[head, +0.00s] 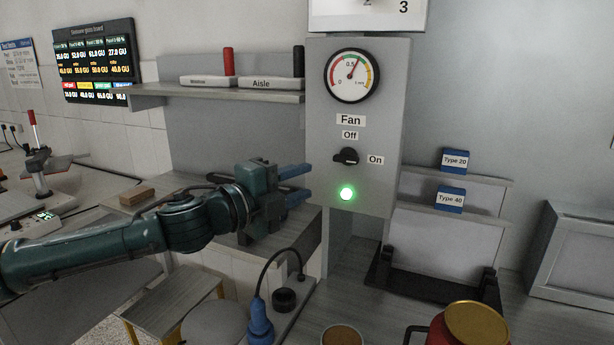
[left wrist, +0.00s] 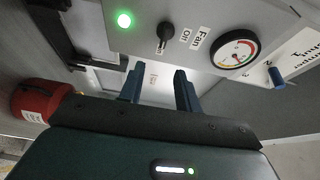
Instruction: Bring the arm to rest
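My left arm comes in from the left in the head view. My left gripper (head: 297,184) is dark teal with blue fingers, and the fingers are apart with nothing between them. It is in front of and just left of the grey fan panel (head: 385,130). In the left wrist view the two blue fingers (left wrist: 158,90) also stand apart and empty. The black fan knob (head: 346,156) is turned toward On, and the green lamp (head: 347,194) below it is lit. The knob (left wrist: 164,36) also shows in the left wrist view. My right gripper is not in view.
A shelf (head: 215,97) with labelled blocks is above the arm. Below stand a blue-handled tool (head: 260,325) with a cable and a red container with a gold lid (head: 475,325). Two paper holders (head: 450,235) are right of the panel. A wooden block (head: 136,196) lies left.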

